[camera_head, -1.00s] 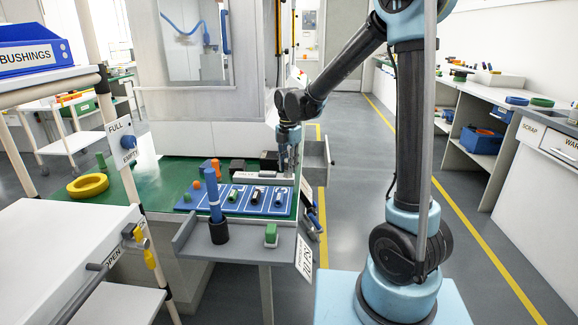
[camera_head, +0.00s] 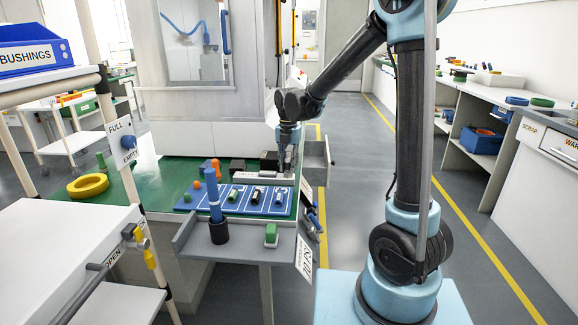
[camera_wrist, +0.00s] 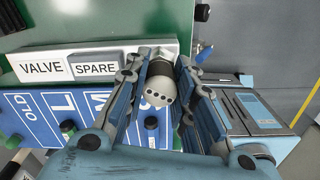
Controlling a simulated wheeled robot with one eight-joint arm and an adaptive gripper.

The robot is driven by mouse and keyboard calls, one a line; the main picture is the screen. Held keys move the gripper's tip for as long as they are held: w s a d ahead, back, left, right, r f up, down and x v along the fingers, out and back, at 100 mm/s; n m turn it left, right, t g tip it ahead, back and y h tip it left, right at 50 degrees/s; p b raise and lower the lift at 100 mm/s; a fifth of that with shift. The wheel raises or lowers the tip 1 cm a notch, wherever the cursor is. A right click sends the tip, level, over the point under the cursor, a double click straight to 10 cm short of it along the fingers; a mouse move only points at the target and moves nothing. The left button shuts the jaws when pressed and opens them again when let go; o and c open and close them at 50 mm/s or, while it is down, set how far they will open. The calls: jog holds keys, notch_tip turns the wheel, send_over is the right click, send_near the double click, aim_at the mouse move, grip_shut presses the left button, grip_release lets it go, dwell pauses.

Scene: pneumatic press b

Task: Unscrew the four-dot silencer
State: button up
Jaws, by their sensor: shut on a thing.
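The four-dot silencer (camera_wrist: 158,92) is a pale, rounded piece with dark dots on its end face. In the wrist view it sits between the two fingers of my gripper (camera_wrist: 160,105), which is shut on it. Its far end runs back beside the white VALVE / SPARE panel (camera_wrist: 50,68). Whether its thread is still engaged cannot be seen. In the head view my gripper (camera_head: 285,165) points down at the panel's right end, at the back right of the green bench, and the silencer is too small to make out there.
A blue board (camera_head: 228,207) with marked slots and several small parts lies in front of the panel. A grey side shelf (camera_head: 255,253) carries a blue rod in a black holder and a green block. An open drawer (camera_head: 316,160) stands close right of my gripper. The aisle is clear.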

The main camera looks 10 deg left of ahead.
jog(key=o, duration=0.8)
jog(key=shift+m, duration=0.8)
jog(key=shift+m, duration=0.9)
jog(key=shift+m, duration=0.8)
